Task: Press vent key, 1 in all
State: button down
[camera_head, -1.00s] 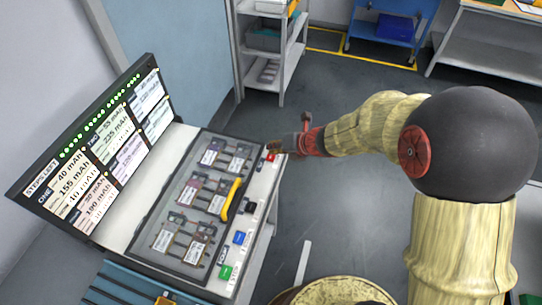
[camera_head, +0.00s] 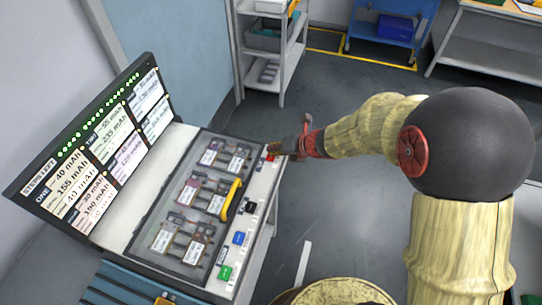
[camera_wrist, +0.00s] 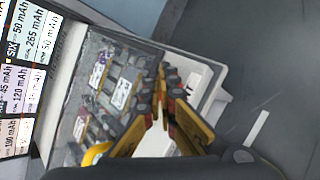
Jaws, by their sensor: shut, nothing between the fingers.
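The console has a strip of small keys along its right side: a red key (camera_head: 270,157), a black key (camera_head: 250,207), a blue key (camera_head: 238,238) and a green key (camera_head: 225,272). Their labels are too small to read, so I cannot tell which is the vent key. My gripper (camera_head: 276,149) is at the far end of the strip, over or beside the red key and partly covering it. I cannot tell whether it touches. In the wrist view my gripper's fingers (camera_wrist: 163,82) meet at their tips, empty, and hide the keys below.
A covered tray (camera_head: 172,262) with several pouch cells and a yellow handle (camera_head: 232,198) lies left of the strip. A tilted screen (camera_head: 100,150) with mAh figures stands behind it. A grey shelf (camera_head: 283,80) is beyond. The floor right of the console is open.

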jog(key=shift+f, duration=0.3)
dwell(0.5)
jog(key=shift+r+p, duration=0.75)
jog(key=shift+r, duration=0.15)
notch_tip(320, 180, up, 5)
jog(key=p, duration=0.5)
jog(key=shift+r, duration=0.1)
dwell(0.5)
